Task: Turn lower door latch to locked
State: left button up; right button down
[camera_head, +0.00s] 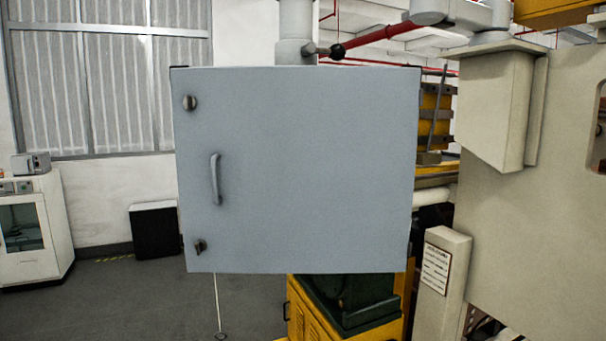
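A grey cabinet door (310,170) fills the middle of the head view and looks shut. The lower door latch (200,247) is a small dark knob near the door's bottom left corner. Its handle looks tilted, but it is too small to tell its exact setting. A curved grey handle (215,179) sits between the two latches. Neither of my grippers shows in this view.
A beige machine housing (540,190) stands close on the right. Open floor (120,300) lies at the lower left.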

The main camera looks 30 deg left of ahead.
aim_at(199, 245)
jog(key=u, duration=1.8)
